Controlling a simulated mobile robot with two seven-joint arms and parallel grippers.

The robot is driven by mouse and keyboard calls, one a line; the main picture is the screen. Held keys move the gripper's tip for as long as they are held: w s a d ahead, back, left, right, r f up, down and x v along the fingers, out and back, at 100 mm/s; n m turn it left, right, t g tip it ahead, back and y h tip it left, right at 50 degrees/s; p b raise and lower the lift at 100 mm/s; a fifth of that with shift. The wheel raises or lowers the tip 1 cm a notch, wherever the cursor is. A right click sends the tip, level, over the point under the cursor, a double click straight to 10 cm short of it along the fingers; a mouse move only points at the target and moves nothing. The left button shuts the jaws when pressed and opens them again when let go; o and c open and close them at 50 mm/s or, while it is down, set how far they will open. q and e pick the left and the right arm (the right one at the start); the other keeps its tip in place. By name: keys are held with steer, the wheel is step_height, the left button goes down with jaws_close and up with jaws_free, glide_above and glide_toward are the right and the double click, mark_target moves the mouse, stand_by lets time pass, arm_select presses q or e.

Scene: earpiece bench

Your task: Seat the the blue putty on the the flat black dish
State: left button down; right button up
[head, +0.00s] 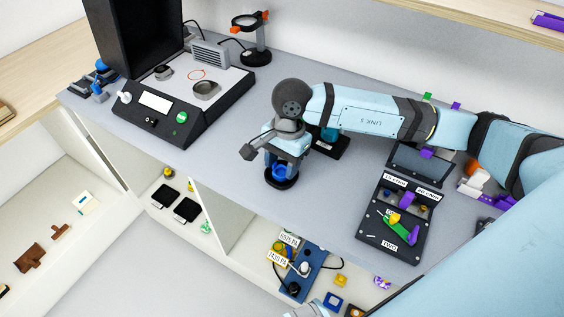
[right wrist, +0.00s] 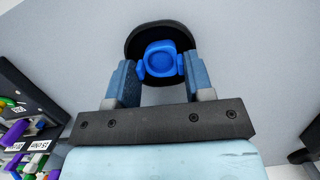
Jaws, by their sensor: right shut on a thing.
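The blue putty (head: 278,170) is in the jaws of my right gripper (head: 281,167), over the bench near its front edge. In the right wrist view the putty (right wrist: 162,61) sits between the two fingers, which are shut on its sides. The flat black dish (head: 283,184) is directly below the putty on the grey bench. In the right wrist view the dish (right wrist: 160,27) shows as a dark round behind the putty. I cannot tell whether the putty touches the dish. The fingers partly hide the dish. My left gripper is not in view.
A black machine with a white top (head: 200,85) stands at the left. A ring stand (head: 254,40) is behind it. A black tray of small coloured parts (head: 395,222) lies to the right. Bare bench surrounds the dish, and open shelves lie below the front edge.

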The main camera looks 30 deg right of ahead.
steer(key=shift+f, duration=0.15)
stand_by(0.7)
steer(key=o, duration=1)
steer(key=r, duration=0.4)
steer(key=d+r, duration=0.1)
steer(key=r, duration=0.4)
steer(key=w+d+r, duration=0.1)
steer(key=r, duration=0.3)
steer(key=shift+d+r+b, duration=0.25)
steer(key=shift+r+b, duration=0.05)
steer(key=shift+b, duration=0.05)
